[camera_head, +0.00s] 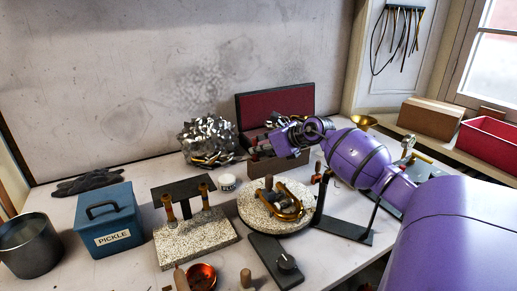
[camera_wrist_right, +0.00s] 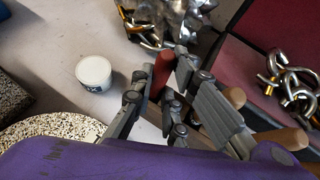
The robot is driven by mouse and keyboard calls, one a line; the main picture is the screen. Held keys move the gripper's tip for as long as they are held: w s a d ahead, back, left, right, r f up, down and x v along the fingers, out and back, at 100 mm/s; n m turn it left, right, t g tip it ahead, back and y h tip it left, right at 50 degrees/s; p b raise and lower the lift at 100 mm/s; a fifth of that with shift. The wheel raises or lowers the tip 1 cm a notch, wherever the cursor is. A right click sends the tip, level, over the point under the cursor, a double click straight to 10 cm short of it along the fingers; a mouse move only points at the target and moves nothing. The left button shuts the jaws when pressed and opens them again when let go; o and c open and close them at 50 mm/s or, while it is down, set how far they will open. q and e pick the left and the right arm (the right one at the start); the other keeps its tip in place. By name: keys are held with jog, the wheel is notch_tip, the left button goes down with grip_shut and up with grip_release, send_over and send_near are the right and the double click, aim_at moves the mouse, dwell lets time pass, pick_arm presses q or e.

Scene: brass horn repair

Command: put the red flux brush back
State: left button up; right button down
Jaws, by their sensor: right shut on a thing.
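My right gripper (camera_head: 283,139) reaches in from the right, above a brown wooden block (camera_head: 264,168) at the back of the bench. In the right wrist view its fingers (camera_wrist_right: 162,82) are shut on the red flux brush (camera_wrist_right: 160,74), of which a short red handle part shows between them. The rest of the brush is hidden by the fingers, so I cannot tell whether it touches the block. Other tan wooden handles (camera_wrist_right: 283,138) stand beside the gripper. My left gripper is not in view.
A white flux jar (camera_head: 227,183) stands left of the block, near a round speckled slab (camera_head: 249,217). Crumpled shiny metal (camera_head: 208,138) and an open red-lined case (camera_head: 277,103) are behind. A blue pickle box (camera_head: 108,219) stands at left.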

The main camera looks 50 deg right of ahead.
jog(key=shift+f, duration=0.2)
jog(key=c, duration=1.7)
grip_release()
jog(key=shift+r, duration=0.15)
jog(key=shift+s+r, duration=0.15)
jog(key=shift+s, duration=0.05)
jog(key=v, duration=1.1)
jog(key=shift+s+r, duration=0.15)
jog(key=shift+s, duration=0.1)
